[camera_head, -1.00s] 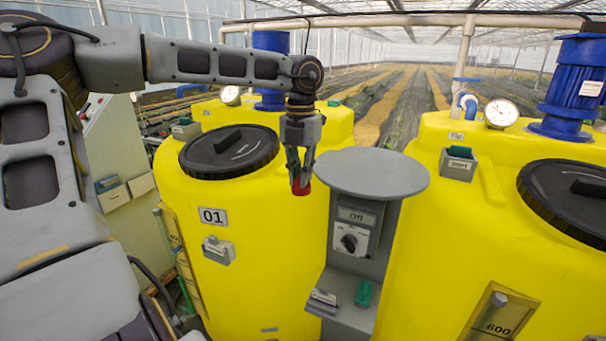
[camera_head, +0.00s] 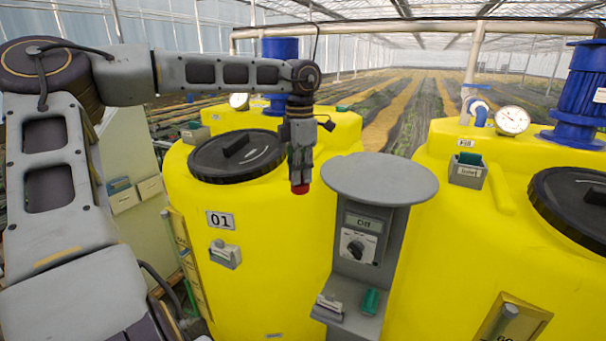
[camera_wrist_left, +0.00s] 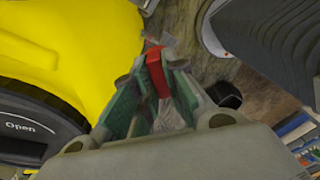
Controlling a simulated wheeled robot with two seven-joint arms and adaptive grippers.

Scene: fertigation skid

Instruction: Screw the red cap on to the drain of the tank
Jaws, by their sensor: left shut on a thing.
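My left gripper (camera_head: 300,186) points down in front of the yellow tank marked 01 (camera_head: 270,240), just left of the round grey top of a control post. It is shut on the red cap (camera_head: 299,189). The cap shows as a small red edge between the fingertips in the head view. In the left wrist view the red cap (camera_wrist_left: 157,74) sits between the fingers, seen edge-on. The drain of the tank is not visible in either view. My right gripper is not in view.
The control post (camera_head: 380,180) stands between tank 01 and a second yellow tank (camera_head: 470,240). Its shelf holds a green item (camera_head: 370,301). Black lids (camera_head: 237,155) and blue motors (camera_head: 585,95) top the tanks. Label holders (camera_head: 225,254) stick out from tank 01.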

